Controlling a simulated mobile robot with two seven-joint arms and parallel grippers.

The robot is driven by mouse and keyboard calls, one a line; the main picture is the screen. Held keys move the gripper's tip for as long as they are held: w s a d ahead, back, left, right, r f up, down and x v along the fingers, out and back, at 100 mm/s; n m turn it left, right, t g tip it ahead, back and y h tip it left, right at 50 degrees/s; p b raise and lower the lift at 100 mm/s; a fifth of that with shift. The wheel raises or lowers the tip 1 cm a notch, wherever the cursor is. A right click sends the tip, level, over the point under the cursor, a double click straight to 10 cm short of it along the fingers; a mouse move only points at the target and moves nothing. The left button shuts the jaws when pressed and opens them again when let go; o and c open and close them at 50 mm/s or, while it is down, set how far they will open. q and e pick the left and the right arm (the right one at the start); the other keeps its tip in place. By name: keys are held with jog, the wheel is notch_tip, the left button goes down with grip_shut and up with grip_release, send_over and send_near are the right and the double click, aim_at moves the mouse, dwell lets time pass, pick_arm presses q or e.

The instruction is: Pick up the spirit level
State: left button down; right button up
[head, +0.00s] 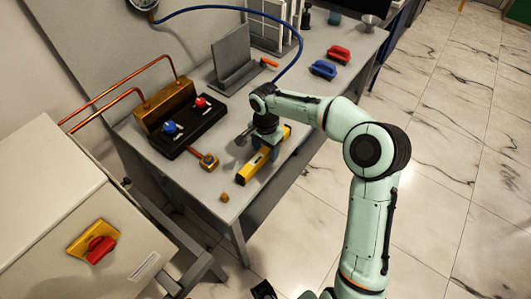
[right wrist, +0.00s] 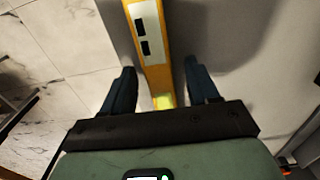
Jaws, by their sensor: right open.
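The yellow spirit level (head: 246,172) lies near the front edge of the grey workbench, with dark and pale windows along its body. My right gripper (head: 265,148) is above its far half and partly hides it in the head view. In the right wrist view, the level (right wrist: 146,35) runs from the top edge down between the two fingers of the open right gripper (right wrist: 160,70). One finger is on each side, with a visible gap to the level. I cannot tell the exact height of the fingers over the bench.
A blue hose arches overhead.

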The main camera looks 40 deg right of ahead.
jog(key=shift+f, duration=0.25)
grip_shut()
jog(key=shift+r, duration=0.15)
